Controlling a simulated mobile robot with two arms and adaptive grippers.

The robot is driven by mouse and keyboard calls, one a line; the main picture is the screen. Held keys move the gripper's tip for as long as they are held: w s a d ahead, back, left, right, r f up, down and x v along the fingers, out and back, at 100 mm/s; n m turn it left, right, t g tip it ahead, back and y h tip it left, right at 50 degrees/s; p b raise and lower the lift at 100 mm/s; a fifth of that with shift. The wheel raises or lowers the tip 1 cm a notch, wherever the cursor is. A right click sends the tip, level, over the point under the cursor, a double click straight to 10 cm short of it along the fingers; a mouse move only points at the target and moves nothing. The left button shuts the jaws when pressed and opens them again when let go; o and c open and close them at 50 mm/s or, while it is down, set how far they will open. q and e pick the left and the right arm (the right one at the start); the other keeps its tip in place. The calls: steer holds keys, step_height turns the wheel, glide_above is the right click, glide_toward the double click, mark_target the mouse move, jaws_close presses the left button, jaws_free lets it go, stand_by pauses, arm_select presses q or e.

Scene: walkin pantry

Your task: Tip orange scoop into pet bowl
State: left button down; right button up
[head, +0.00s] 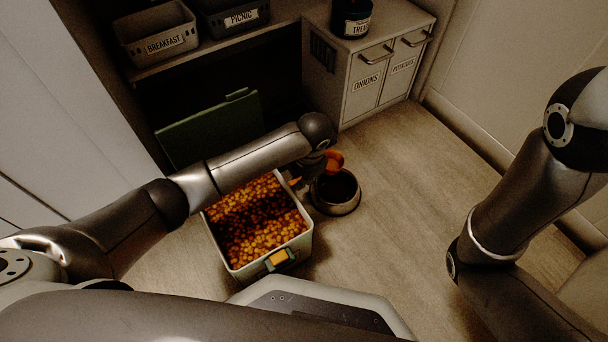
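The orange scoop (334,161) is at the end of my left arm, over the far left part of the pet bowl's rim. Whether it holds any food cannot be made out. The pet bowl (343,209) stands on the floor with a dark inside and a paler outer wall. My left gripper (312,177) is beside the scoop's handle end, mostly hidden by my wrist, and its fingers cannot be made out. A bin of orange-brown kibble (235,262) stands open just left of the bowl. My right gripper is not in view; only my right arm shows.
A green lid or panel (210,130) leans under the shelf at the back. A cabinet marked onions and potatoes (366,88) stands behind, with a dark treat jar (351,18) on top. Breakfast (165,43) and picnic baskets (236,17) sit on the shelf. Floor right of the bowl is clear.

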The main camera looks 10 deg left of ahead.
arm_select(q)
steer(key=shift+f+g+h+b, duration=0.5)
steer(key=shift+h+b, duration=0.1)
steer(key=shift+b, duration=0.05)
step_height(320, 180, up, 3)
steer(key=shift+f+p, duration=0.15)
steer(key=shift+p, duration=0.95)
steer(key=shift+r+p, duration=1.35)
steer(key=shift+r, duration=0.05)
